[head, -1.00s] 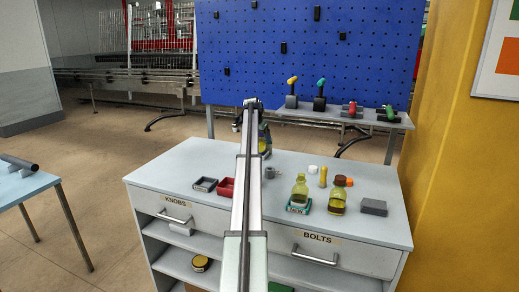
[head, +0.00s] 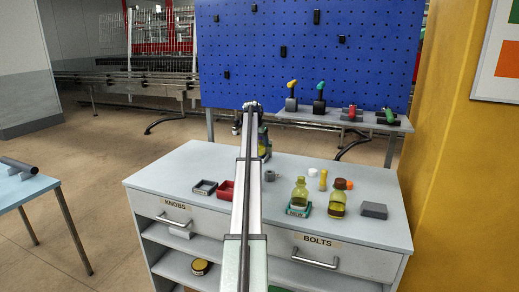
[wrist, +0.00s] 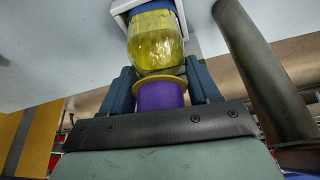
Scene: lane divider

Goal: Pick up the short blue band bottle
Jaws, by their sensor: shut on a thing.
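The bottle in my gripper (wrist: 160,86) has clear yellow-green liquid, a purple neck or cap and a blue band (wrist: 150,7) at its far end. The bottle (wrist: 155,45) fills the top middle of the wrist view. The two dark blue fingers are shut on its purple part, one on each side. In the head view the bottle (head: 265,146) shows partly behind my arm, near the back edge of the bench. My arm hides most of the gripper there.
The bench (head: 190,160) holds a grey tray (head: 204,187), a red tray (head: 226,190), a yellow-green bottle (head: 299,190) on a green NEW-labelled base, a brown-capped bottle (head: 338,198) and a grey block (head: 374,210). A blue pegboard (head: 300,60) stands behind.

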